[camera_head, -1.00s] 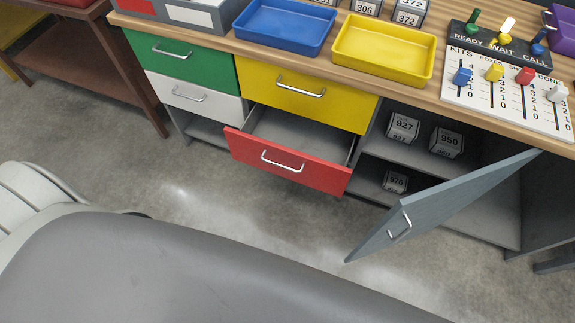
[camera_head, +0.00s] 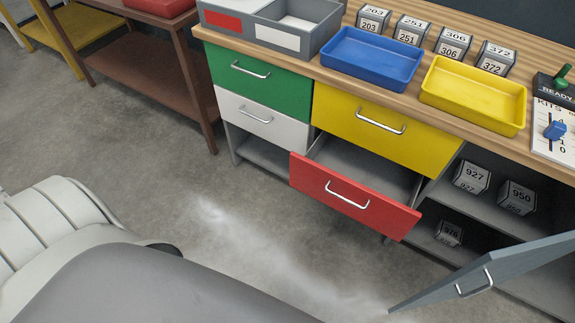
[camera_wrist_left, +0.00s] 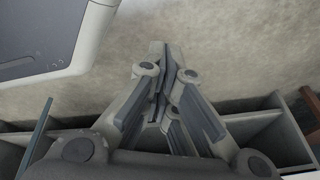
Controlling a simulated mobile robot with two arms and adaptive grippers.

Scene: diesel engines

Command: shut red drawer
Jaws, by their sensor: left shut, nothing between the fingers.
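The red drawer (camera_head: 352,197) is pulled open below the yellow drawer (camera_head: 383,127). Its front stands out from the workbench, and a grey inside shows behind it. A metal handle (camera_head: 347,195) is on its red front. My left gripper (camera_wrist_left: 166,52) shows in the left wrist view, its fingers together and empty over the concrete floor. Grey compartment walls (camera_wrist_left: 265,125) show below and beside it there; I cannot tell from this view which belong to the drawer. Neither gripper shows in the head view.
A grey cabinet door (camera_head: 480,275) hangs open to the right of the drawer. The green drawer (camera_head: 257,78) and white drawer (camera_head: 262,117) are shut. Blue (camera_head: 372,57) and yellow (camera_head: 473,94) trays stand on the benchtop. Floor in front of the drawer is clear.

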